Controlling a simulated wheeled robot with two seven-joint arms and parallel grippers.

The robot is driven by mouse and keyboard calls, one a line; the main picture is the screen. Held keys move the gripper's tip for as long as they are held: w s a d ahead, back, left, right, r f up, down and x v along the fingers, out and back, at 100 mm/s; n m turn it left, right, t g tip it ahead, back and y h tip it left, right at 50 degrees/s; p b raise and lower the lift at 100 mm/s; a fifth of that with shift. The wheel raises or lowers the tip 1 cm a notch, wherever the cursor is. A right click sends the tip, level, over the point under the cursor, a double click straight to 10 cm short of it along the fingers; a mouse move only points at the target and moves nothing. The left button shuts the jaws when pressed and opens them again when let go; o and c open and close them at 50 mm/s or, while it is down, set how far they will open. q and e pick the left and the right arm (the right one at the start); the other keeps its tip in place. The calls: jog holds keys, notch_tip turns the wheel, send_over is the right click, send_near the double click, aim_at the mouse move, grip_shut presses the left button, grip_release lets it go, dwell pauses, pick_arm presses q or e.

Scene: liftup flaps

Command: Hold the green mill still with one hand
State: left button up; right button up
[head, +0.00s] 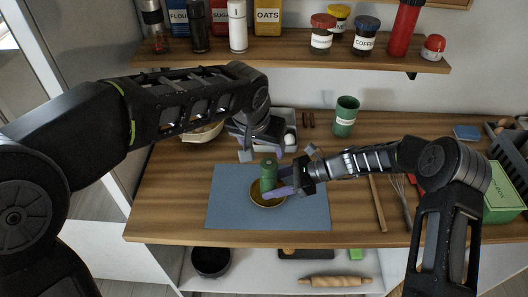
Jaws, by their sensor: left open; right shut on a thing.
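The green mill (268,175) stands upright over a yellowish round dish (267,198) on the blue-grey mat (225,205). I cannot tell whether its base touches the dish. My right gripper (277,191) comes in from the right and is shut on the mill's lower body; its light purple fingers show at the mill's side. My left gripper (262,152) is open, above and just behind the mill's top, with its fingers pointing down. The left arm hides part of the counter behind it.
A green cup (345,117) stands at the back of the counter. A wooden stick (377,203) and a whisk (400,188) lie right of the mat. A shelf (290,55) with jars hangs above.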

jog(key=o, duration=1.3)
jog(key=shift+o, duration=0.2)
jog(key=v, duration=1.2)
